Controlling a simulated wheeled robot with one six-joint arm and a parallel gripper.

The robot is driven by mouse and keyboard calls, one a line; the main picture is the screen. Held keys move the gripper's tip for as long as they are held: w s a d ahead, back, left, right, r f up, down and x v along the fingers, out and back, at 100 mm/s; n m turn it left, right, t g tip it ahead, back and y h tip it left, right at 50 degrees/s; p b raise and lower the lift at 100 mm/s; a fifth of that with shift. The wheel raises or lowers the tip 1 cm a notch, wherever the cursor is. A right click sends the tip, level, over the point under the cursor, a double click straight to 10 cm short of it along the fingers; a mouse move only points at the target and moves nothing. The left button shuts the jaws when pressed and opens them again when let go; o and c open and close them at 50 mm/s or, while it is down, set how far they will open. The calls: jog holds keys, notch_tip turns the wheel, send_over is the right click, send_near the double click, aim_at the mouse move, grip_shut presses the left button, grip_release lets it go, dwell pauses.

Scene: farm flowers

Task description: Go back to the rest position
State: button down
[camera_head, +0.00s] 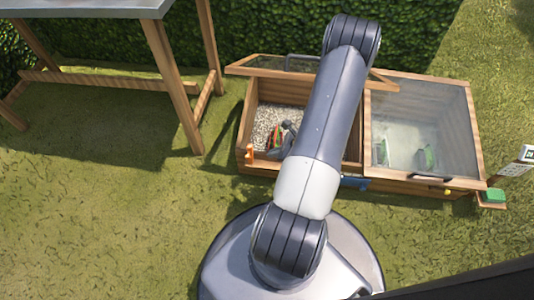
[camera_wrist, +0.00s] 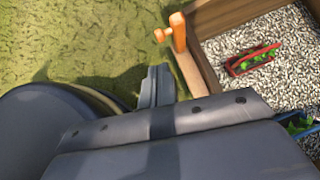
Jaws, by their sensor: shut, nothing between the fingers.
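My gripper (camera_wrist: 156,84) shows in the wrist view as two grey fingers pressed together with nothing between them. It is outside the wooden planter box (camera_wrist: 205,75), to the left of its edge, over or near the grass; its exact height is unclear. In the head view my arm reaches up across the box and bends back down, and it hides part of the box's middle. A red tray with green plants (camera_wrist: 252,60) lies on the gravel inside the box. A blue tray with green leaves (camera_wrist: 298,125) is partly hidden behind my gripper's body.
An orange peg (camera_wrist: 178,32) stands at the box corner. The box's left lid (camera_head: 265,66) is raised; the right glass lid (camera_head: 425,120) is down over green items. A table (camera_head: 160,70) stands at left, a hedge behind. Grass at front left is clear.

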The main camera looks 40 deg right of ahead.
jog(key=v, duration=0.2)
jog(key=p+v, duration=0.1)
jog(key=v, duration=0.2)
jog(key=shift+w+a+r, duration=0.2)
jog(key=shift+w+r, duration=0.05)
jog(key=shift+f, duration=0.1)
